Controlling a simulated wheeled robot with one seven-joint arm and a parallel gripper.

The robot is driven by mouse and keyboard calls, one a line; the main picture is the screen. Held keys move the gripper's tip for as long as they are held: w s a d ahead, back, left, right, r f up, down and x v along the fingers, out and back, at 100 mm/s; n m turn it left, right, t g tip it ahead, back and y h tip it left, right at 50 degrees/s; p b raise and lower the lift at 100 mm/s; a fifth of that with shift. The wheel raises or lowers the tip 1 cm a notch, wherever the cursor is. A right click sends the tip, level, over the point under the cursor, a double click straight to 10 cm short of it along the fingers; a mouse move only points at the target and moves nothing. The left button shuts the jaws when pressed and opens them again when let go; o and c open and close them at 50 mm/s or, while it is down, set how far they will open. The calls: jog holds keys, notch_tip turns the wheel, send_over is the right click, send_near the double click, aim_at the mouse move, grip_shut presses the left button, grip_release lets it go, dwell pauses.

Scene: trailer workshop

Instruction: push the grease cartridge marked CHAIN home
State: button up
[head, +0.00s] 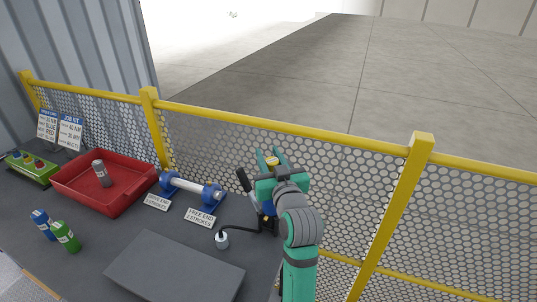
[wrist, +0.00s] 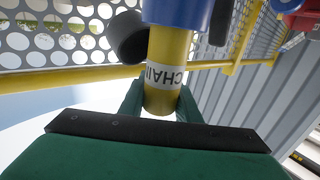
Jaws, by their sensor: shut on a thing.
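The yellow grease cartridge with a white CHAIN label (wrist: 168,75) fills the middle of the wrist view. Its upper end meets the blue barrel (wrist: 179,12); how deep it sits inside cannot be told. My gripper (wrist: 160,105) is shut on the cartridge near its lower, free end, one green finger on each side. In the head view my gripper (head: 268,162) is beyond the bench's right part, by the fence, with a bit of yellow between its fingers. The blue barrel there is mostly hidden behind my arm; a black lever (head: 244,181) shows beside it.
A red tray (head: 117,207) holds a grey cylinder (head: 102,173). A yellow-framed mesh fence (head: 225,140) runs behind.

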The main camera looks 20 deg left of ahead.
jog(key=shift+f, duration=0.3)
jog(key=shift+s+d+f, duration=0.1)
jog(key=shift+d+f, duration=0.05)
jog(key=shift+f, duration=0.15)
jog(key=shift+f, duration=1.2)
